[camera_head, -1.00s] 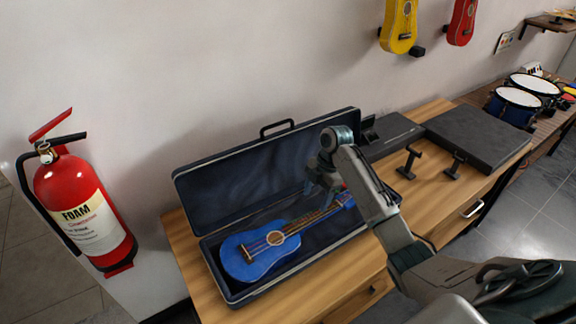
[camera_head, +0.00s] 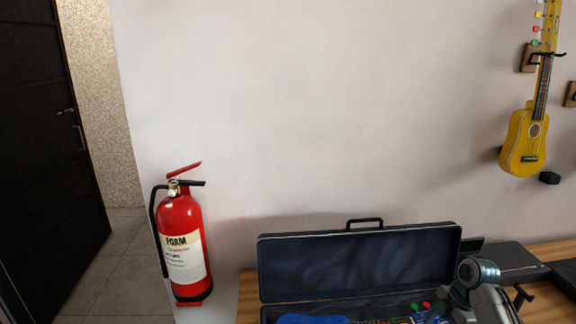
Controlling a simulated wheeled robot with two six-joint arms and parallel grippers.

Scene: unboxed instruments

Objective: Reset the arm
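My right arm comes in at the bottom right, and its wrist joint shows in front of the open case. My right gripper (camera_head: 440,312) is at the bottom edge by the case, mostly cut off, so its fingers cannot be made out. The blue ukulele (camera_head: 312,319) lies in the open dark case (camera_head: 360,262), with only its top edge and part of its neck and pegs showing. My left gripper is out of view.
A red fire extinguisher (camera_head: 183,245) is at the left of the wooden table (camera_head: 248,296). A yellow ukulele (camera_head: 525,140) hangs on the wall at the right. Dark flat cases stand right of the open case. A dark door (camera_head: 45,150) is at far left.

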